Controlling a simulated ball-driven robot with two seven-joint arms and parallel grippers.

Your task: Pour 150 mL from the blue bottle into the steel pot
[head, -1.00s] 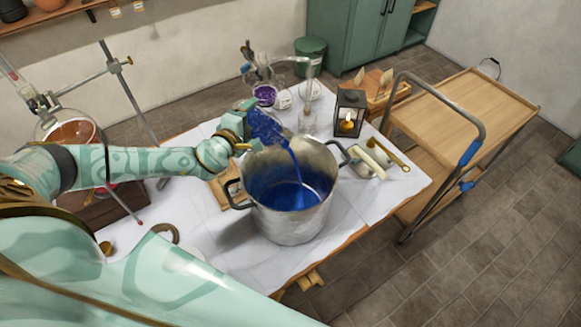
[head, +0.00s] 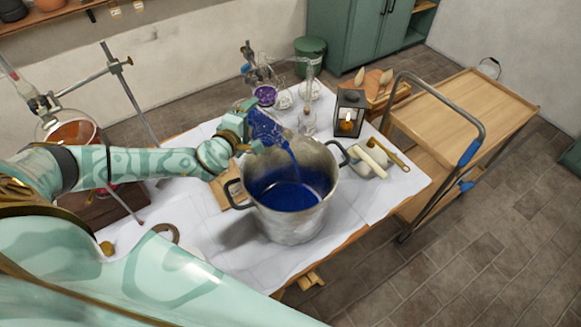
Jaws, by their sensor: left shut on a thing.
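The blue bottle (head: 268,129) is tilted with its mouth down to the right, above the back rim of the steel pot. My left gripper (head: 240,127) is shut on it; the far finger is partly hidden. A thin blue streak hangs from its mouth toward the pot. The steel pot (head: 291,224) stands upright on the white-covered table, with dark handles at left and right. Blue liquid (head: 288,196) lies in its bottom, and blue shows on its inner wall. My right gripper is not in view.
The table (head: 385,203) also holds a lantern with a lit candle (head: 348,116), a mortar with a pestle (head: 368,160), and glassware (head: 306,122) behind the pot. A flask of orange liquid (head: 70,134) hangs on a stand at left. A wooden cart (head: 482,92) stands at right.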

